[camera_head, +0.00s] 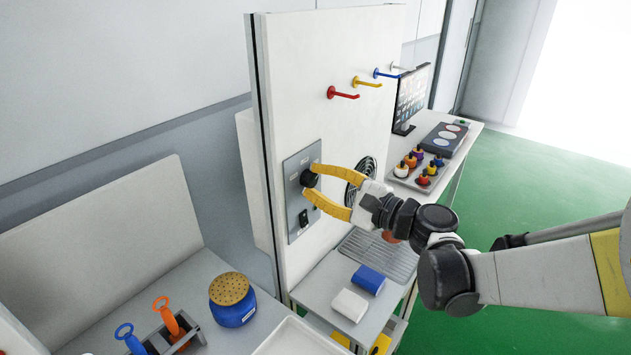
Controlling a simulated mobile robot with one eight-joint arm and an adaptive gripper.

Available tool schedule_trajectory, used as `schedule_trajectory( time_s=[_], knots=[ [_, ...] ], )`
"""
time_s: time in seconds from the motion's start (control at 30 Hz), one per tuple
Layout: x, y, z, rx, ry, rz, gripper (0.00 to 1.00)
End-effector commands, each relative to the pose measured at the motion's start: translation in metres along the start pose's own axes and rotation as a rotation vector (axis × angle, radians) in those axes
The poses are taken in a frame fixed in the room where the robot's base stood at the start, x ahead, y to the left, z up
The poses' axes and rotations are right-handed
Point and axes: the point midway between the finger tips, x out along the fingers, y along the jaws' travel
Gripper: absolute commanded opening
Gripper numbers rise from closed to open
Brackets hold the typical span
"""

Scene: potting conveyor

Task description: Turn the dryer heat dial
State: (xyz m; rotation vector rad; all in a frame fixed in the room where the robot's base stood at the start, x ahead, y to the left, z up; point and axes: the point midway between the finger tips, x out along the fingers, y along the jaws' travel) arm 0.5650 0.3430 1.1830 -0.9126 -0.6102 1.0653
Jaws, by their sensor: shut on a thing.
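The dryer heat dial (307,179) is a black round knob on a grey control plate (294,214). The plate is fixed to the white upright panel. A small black switch (303,218) sits lower on the same plate. My gripper (309,180) has two yellow curved fingers and reaches in from the right. Its fingertips are shut on the dial, one above and one below. The fingertips partly hide the dial's edges, and no dial marking is readable.
A round black vent grille (356,176) is behind my gripper. Red (343,93), yellow and blue hooks stick out of the panel above. Below are a blue block (368,280), a white block (349,305) and a rack. A blue jar (232,310) stands left.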

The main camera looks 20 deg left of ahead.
Motion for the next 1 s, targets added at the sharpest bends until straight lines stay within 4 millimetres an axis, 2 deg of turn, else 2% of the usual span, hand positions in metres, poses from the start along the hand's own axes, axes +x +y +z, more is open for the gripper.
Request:
schedule_trajectory(
  time_s=[0.43,0.47,0.5,0.53,0.83,1.0],
  knots=[
    [0.0,-0.001,0.0,0.01,0.0,-0.002,0.0],
    [0.0,-0.001,0.0,0.01,0.0,-0.002,0.39],
    [0.0,-0.001,0.0,0.01,0.0,-0.002,0.51],
    [0.0,-0.001,0.0,0.01,0.0,-0.002,0.54],
    [-0.001,0.0,0.0,0.008,0.0,-0.001,0.54],
    [-0.02,-0.001,-0.001,0.008,0.002,-0.002,0.54]
  ],
)
